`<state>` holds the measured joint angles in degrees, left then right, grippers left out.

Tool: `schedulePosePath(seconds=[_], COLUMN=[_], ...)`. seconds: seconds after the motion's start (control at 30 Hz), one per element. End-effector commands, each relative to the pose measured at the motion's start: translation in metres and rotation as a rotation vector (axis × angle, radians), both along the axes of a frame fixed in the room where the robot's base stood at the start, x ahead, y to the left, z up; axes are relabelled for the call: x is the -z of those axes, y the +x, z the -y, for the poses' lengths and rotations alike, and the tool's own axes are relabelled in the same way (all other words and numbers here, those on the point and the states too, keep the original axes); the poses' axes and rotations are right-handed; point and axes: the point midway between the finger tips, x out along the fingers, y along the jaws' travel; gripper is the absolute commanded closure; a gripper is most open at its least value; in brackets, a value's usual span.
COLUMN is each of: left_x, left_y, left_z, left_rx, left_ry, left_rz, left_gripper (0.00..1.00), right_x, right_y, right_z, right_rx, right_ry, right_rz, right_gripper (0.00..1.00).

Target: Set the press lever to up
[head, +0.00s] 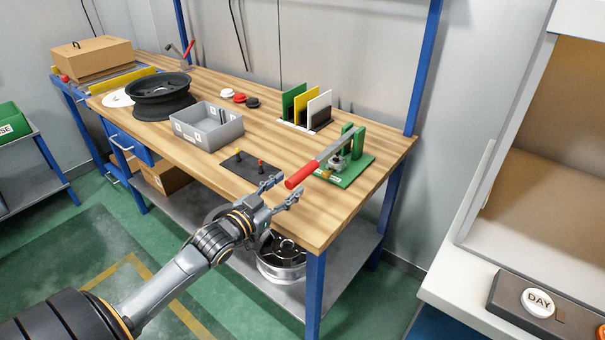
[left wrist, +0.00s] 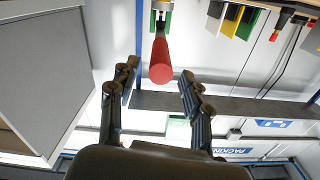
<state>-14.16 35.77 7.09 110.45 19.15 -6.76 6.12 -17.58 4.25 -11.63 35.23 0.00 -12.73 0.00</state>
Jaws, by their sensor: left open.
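The green press (head: 344,174) stands at the right end of the wooden workbench. Its grey lever with a red handle (head: 302,174) reaches out from the post toward the bench's front, low in the picture rather than upright. My left gripper (head: 283,191) is open and empty by the front edge, just short of the handle's end. In the left wrist view the handle (left wrist: 160,62) points at the camera, between the open fingers of my left gripper (left wrist: 160,72); I see no contact. My right gripper is not in view.
A dark mat (head: 250,172) with small pegs and a grey bin (head: 207,128) lie left of the press. Coloured plates (head: 305,106) stand in a rack behind. A metal wheel (head: 282,260) sits on the lower shelf. A white cabinet (head: 470,262) stands at right.

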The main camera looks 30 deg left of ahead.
Motion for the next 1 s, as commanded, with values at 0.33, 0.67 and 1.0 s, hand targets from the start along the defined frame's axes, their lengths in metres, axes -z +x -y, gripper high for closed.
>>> schedulePosePath(seconds=[0.33, 0.67, 1.0], left_x=[-0.001, 0.000, 0.000], left_y=[0.054, 0.066, 0.066], left_z=[0.004, 0.005, 0.005], left_rx=[-0.001, 0.000, 0.000], left_ry=[0.000, 0.001, 0.001], left_rz=[0.001, -0.001, -0.001], left_gripper=[0.52, 0.52, 0.88], right_x=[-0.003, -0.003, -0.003], right_y=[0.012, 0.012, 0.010], right_z=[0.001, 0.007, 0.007], right_rx=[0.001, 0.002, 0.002], right_ry=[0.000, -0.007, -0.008], right_rz=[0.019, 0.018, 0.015], right_gripper=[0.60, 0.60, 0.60])
